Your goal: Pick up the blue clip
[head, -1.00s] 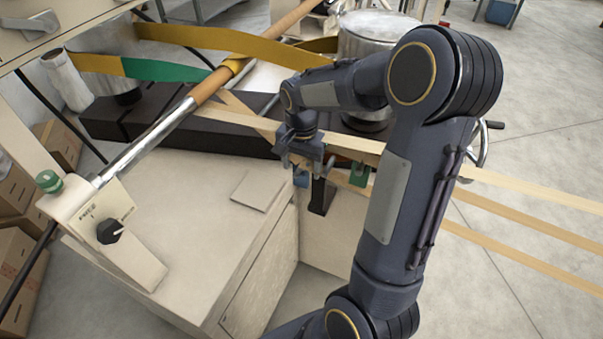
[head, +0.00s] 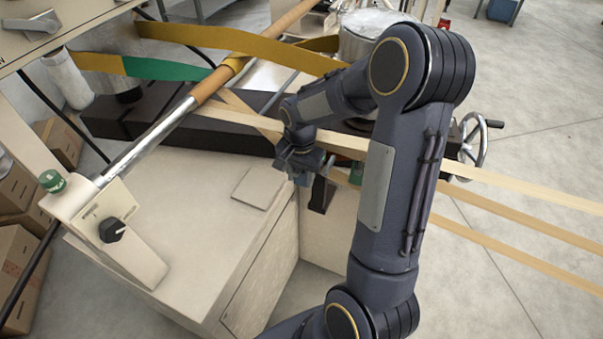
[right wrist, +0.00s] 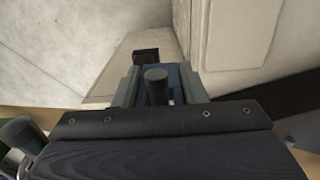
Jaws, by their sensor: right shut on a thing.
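My right gripper (head: 303,174) is over the front edge of the pale machine cabinet, just on the near side of the pale strips. In the right wrist view, the gripper (right wrist: 157,98) is shut on the blue clip (right wrist: 174,80). Only a small part of the blue shows between the fingers, with a dark round knob in front of it. In the head view the gripper and wrist hide most of the clip. My left gripper is not in view.
A green clip (head: 356,172) sits by the pale strips (head: 500,190), right of the gripper. A dark post (head: 319,196) stands below the gripper. The cabinet top (head: 190,205) is largely clear.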

